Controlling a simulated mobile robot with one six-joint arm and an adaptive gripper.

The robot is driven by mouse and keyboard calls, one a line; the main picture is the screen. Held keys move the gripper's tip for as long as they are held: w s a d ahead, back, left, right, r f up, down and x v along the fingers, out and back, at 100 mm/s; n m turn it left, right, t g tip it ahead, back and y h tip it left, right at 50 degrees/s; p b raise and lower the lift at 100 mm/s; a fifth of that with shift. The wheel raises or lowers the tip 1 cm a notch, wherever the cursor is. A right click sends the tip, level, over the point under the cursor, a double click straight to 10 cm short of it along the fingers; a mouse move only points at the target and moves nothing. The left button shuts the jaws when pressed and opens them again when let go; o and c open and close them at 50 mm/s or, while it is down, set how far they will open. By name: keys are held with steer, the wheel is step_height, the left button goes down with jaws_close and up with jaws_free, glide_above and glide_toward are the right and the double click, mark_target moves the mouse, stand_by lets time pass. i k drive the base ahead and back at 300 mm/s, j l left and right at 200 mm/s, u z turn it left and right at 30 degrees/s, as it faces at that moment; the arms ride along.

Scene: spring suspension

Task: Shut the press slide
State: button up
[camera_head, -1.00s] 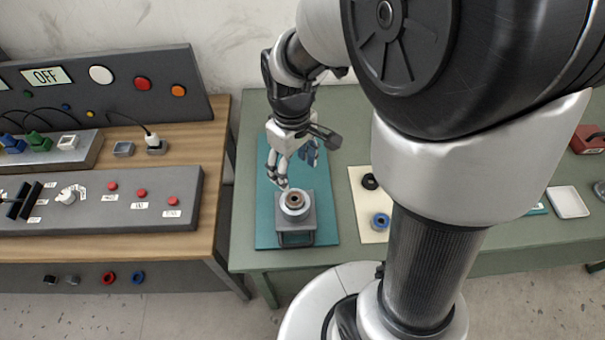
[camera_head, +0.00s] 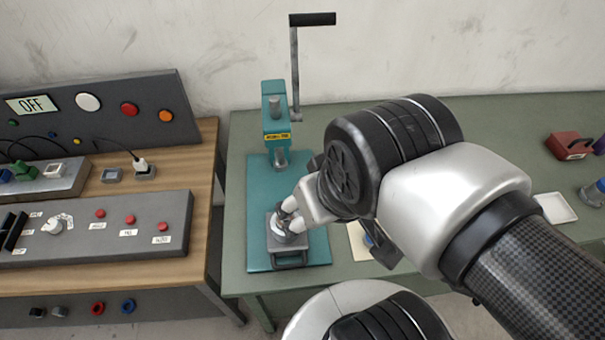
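The teal press (camera_head: 277,125) stands on a teal base plate (camera_head: 258,215) on the green bench, its long crank lever (camera_head: 296,75) raised. The press slide (camera_head: 288,262), a grey block with a handle-like front, sits at the plate's front edge, out in front of the press column. A round pale part on top of the slide is mostly covered by my fingers. My gripper (camera_head: 291,220) reaches in from the right, with its fingers at this round part. I cannot tell whether they are closed on it or only beside it.
A wooden bench with a control panel (camera_head: 95,235) and an "OFF" board (camera_head: 32,104) stands left, across a gap. A cream mat (camera_head: 358,240) lies right of the plate, partly behind my arm. A white tray (camera_head: 555,208) and a red box (camera_head: 568,145) are farther right.

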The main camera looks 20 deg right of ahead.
mark_target(278, 246)
steer(key=k+l+u, duration=0.15)
steer(key=u, duration=0.25)
steer(key=k+u, duration=0.5)
steer(key=u, duration=0.25)
steer(key=k+l, duration=0.05)
